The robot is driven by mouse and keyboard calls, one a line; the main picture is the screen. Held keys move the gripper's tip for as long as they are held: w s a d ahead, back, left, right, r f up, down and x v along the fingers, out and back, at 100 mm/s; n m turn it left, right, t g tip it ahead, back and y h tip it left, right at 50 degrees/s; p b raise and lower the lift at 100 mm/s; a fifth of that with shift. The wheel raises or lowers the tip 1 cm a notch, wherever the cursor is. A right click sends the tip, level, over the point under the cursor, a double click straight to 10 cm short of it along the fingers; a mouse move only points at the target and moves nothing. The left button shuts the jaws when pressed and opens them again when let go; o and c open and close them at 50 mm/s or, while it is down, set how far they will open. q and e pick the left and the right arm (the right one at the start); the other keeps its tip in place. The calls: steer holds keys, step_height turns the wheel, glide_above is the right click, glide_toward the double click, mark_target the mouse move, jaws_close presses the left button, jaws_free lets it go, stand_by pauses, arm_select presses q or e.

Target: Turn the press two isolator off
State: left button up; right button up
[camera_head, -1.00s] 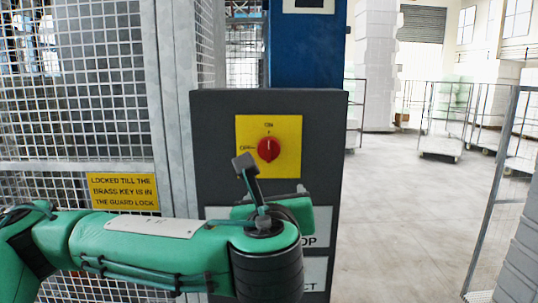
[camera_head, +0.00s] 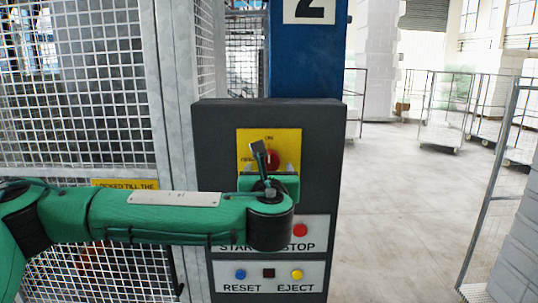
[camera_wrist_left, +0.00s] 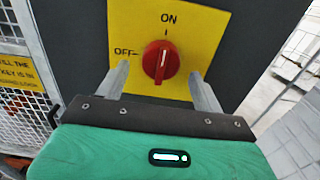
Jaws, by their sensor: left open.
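The press two isolator is a round red knob (camera_head: 273,158) on a yellow plate (camera_head: 291,138), on the front of a dark grey control box (camera_head: 220,125). In the left wrist view the knob (camera_wrist_left: 161,61) has its white mark pointing up to ON; OFF is printed to its left. My left gripper (camera_wrist_left: 160,70) is open, with one finger on each side of the knob and a gap on both sides. In the head view my left gripper (camera_head: 268,182) covers the lower part of the plate and part of the knob. My right gripper is not in view.
Below the isolator are a red stop button (camera_head: 300,230) and a reset and eject panel (camera_head: 250,284) with small buttons. A blue post (camera_head: 307,60) marked 2 rises behind the box. Mesh guarding (camera_head: 80,90) stands left; wire trolleys (camera_head: 447,110) and open floor lie right.

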arm_select(q)
steer(key=shift+w+p, duration=0.4)
steer(key=shift+w, duration=0.8)
